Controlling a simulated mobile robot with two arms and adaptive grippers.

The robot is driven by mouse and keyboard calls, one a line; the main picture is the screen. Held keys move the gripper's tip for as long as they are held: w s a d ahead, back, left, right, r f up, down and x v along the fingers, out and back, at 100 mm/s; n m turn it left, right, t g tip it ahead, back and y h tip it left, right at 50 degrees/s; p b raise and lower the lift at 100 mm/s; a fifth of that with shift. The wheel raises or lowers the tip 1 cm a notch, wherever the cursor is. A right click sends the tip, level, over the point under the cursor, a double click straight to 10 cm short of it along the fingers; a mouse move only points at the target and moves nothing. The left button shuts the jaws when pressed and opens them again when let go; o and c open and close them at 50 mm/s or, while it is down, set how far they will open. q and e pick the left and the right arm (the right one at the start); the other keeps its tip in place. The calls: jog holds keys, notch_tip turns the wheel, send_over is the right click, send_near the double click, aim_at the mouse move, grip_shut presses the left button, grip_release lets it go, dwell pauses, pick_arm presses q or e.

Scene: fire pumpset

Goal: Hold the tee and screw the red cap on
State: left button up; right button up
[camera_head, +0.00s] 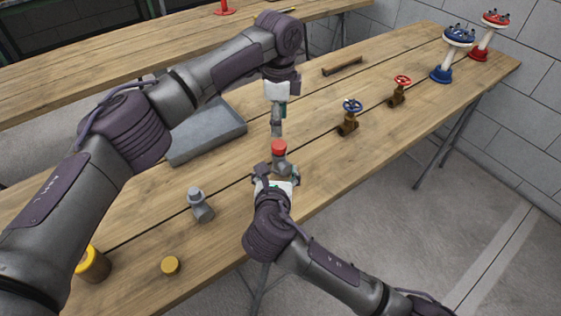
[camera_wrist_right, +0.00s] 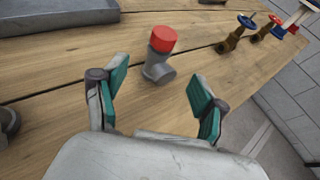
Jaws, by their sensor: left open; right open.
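The grey tee (camera_head: 280,162) stands on the wooden table with the red cap (camera_head: 279,147) sitting on its top. In the right wrist view the tee (camera_wrist_right: 158,69) and the red cap (camera_wrist_right: 163,39) stand ahead of my open fingers, between them in the picture and not touched. I cannot tell how far the cap is screwed on. My right gripper (camera_head: 273,178) is open, low at the near side of the tee; it also shows in the right wrist view (camera_wrist_right: 160,88). My left gripper (camera_head: 277,130) is open and points down, above the red cap.
A grey tray (camera_head: 208,135) lies left of the tee. Another grey fitting (camera_head: 201,207) and a yellow cap (camera_head: 171,265) are at the near left. Valves with a blue handwheel (camera_head: 349,117) and a red handwheel (camera_head: 400,92) stand to the right. The table's front edge is close to my right gripper.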

aim_at(279, 155)
jog(key=x, duration=1.1)
jog(key=shift+w, duration=0.2)
grip_shut()
